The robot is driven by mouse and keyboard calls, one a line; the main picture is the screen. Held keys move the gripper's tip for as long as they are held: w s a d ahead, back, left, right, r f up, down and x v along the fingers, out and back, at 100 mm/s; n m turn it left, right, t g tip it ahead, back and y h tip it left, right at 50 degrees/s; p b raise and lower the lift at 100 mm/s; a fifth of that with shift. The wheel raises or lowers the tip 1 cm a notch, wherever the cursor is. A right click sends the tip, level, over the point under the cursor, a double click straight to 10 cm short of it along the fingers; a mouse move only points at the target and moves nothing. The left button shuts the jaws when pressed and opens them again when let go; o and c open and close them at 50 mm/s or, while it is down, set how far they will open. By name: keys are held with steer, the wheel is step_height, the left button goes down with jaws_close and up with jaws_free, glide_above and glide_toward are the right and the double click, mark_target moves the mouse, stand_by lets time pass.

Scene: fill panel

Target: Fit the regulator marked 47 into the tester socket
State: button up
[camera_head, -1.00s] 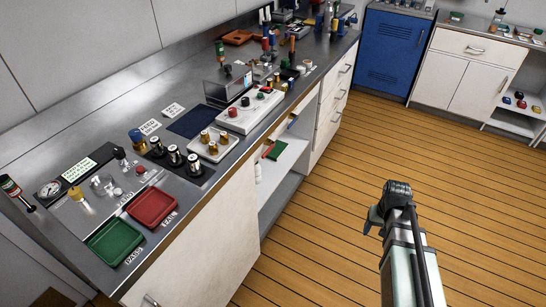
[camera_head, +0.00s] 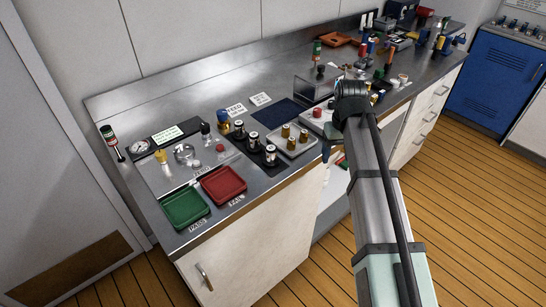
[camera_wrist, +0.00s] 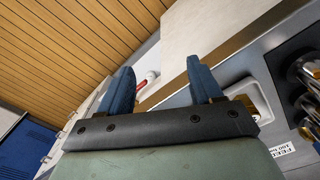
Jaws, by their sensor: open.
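Some show at the right edge of the wrist view (camera_wrist: 312,72). The tester panel (camera_head: 158,178) lies left of them, with a gauge (camera_head: 139,147), a round metal fitting (camera_head: 184,152), which may be the socket, and a yellow-topped part (camera_head: 161,156). My gripper (camera_head: 330,150) is by the bench's front edge, right of the rack. In the wrist view its two blue fingers (camera_wrist: 160,75) are apart with nothing held between them.
A green tray (camera_head: 185,208) and a red tray (camera_head: 223,185) lie at the bench's front left. A pale tray (camera_head: 289,152) with brass cylinders sits between rack and gripper.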

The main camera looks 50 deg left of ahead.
mark_target(271, 148)
steer(key=s+a+r+n, duration=0.4)
steer(key=s+a+r, duration=0.9)
steer(key=s, duration=0.1)
steer(key=f, duration=0.7)
steer(key=shift+s+d+f, duration=0.15)
steer(key=shift+s, duration=0.05)
steer(key=shift+f, duration=3.05)
steer(key=shift+a, duration=0.2)
jaws_close()
